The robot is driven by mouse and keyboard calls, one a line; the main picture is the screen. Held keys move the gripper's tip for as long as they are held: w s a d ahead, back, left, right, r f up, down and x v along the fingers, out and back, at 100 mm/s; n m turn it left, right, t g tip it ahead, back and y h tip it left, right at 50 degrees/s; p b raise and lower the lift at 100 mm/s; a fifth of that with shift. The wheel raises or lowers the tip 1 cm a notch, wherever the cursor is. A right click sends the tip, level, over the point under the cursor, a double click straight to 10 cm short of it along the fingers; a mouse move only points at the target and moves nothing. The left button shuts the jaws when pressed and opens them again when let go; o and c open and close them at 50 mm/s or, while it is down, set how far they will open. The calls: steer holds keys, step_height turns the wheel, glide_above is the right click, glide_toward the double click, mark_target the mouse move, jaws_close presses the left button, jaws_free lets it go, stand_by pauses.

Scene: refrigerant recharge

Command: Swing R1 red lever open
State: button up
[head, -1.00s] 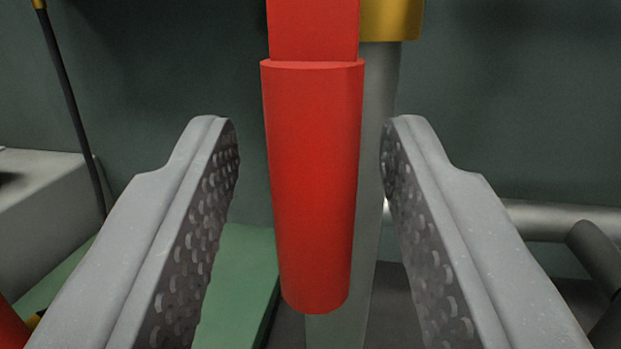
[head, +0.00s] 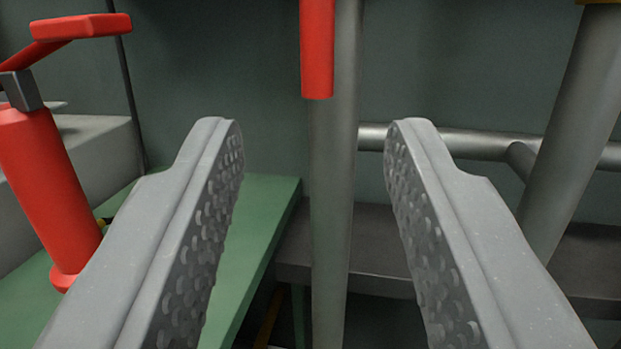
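A red lever (head: 317,52) hangs down from the top edge of the view, just right of the middle. Only its lower end shows; its pivot and any label are out of view. It hangs in front of a grey vertical pipe (head: 332,200). My gripper (head: 313,125) is open, with one textured finger on each side of the picture. Nothing is between the fingertips except the view of the pipe behind. The lever's lower end appears above the level of the fingertips and apart from them.
A red fire extinguisher (head: 42,170) stands at the left on a green surface (head: 265,205). A second grey pipe (head: 575,130) slants at the right, and a horizontal pipe (head: 455,143) runs behind. A dark grey ledge (head: 375,240) lies low behind the vertical pipe.

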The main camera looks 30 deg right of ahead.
steer(key=shift+s+a+f, duration=0.1)
steer(key=shift+s+a, duration=0.25)
steer(key=shift+s, duration=0.3)
steer(key=w+a+r+n+t+y+p, duration=0.1)
steer(key=w+a+r+n+y, duration=0.3)
steer(key=r, duration=1.1)
steer(key=s+a+r+n+y+p, duration=0.1)
steer(key=a+r+y, duration=0.45)
steer(key=r, duration=0.85)
steer(key=s+a+r+g+p, duration=0.1)
steer(key=s+a+r, duration=0.3)
steer(key=s+r, duration=0.6)
steer(key=s+a+r+n+g+y+p, duration=0.1)
steer(key=s+a+r, duration=0.3)
steer(key=s+r, duration=0.7)
steer(key=shift+s+r+n+g, duration=0.2)
steer(key=shift+r+n+g, duration=0.15)
steer(key=shift+r, duration=0.25)
steer(key=shift+a, duration=0.1)
